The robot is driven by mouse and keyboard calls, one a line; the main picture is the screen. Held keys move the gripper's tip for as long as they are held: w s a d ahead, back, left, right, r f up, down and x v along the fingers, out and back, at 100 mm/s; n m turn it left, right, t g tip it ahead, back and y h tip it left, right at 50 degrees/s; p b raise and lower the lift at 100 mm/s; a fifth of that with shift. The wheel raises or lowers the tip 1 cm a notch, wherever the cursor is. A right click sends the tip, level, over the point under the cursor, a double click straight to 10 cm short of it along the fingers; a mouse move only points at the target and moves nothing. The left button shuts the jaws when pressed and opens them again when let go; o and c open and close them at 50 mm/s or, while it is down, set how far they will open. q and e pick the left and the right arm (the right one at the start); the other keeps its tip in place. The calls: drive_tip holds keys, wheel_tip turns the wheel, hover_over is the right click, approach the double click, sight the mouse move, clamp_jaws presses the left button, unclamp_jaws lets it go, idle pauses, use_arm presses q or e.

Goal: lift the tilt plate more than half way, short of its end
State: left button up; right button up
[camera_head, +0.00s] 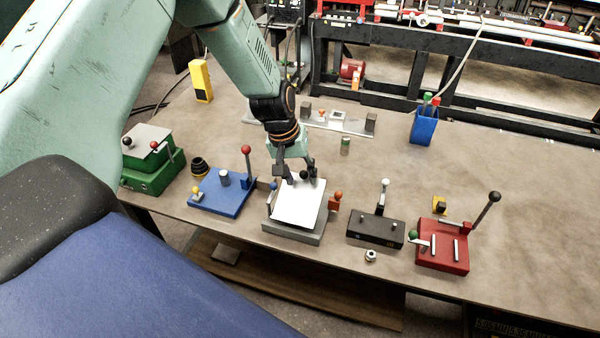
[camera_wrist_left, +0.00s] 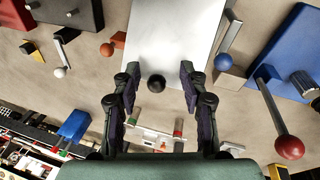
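The tilt plate is a white square plate (camera_head: 298,205) on a grey base (camera_head: 292,236) near the table's front edge. It also fills the upper middle of the left wrist view (camera_wrist_left: 170,45). A black ball knob (camera_wrist_left: 156,84) sits at its far edge. My left gripper (camera_head: 304,176) is over that far edge, fingers pointing down. In the left wrist view my left gripper (camera_wrist_left: 158,84) is open, one finger on each side of the knob, with gaps visible. I cannot tell whether the plate is tilted. My right gripper is not in view.
A blue fixture (camera_head: 222,192) with a red-ball lever (camera_head: 246,150) stands left of the plate. An orange-knobbed piece (camera_head: 336,201) and a black fixture (camera_head: 376,229) stand right, then a red fixture (camera_head: 443,257). The right table top is clear.

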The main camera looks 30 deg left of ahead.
sight(291, 193)
use_arm(q)
drive_tip(key=shift+w, duration=0.2)
drive_tip(key=shift+r, duration=0.25)
drive_tip(key=v, duration=1.1)
drive_tip(key=shift+s+r, duration=0.25)
drive_tip(key=shift+a, duration=0.1)
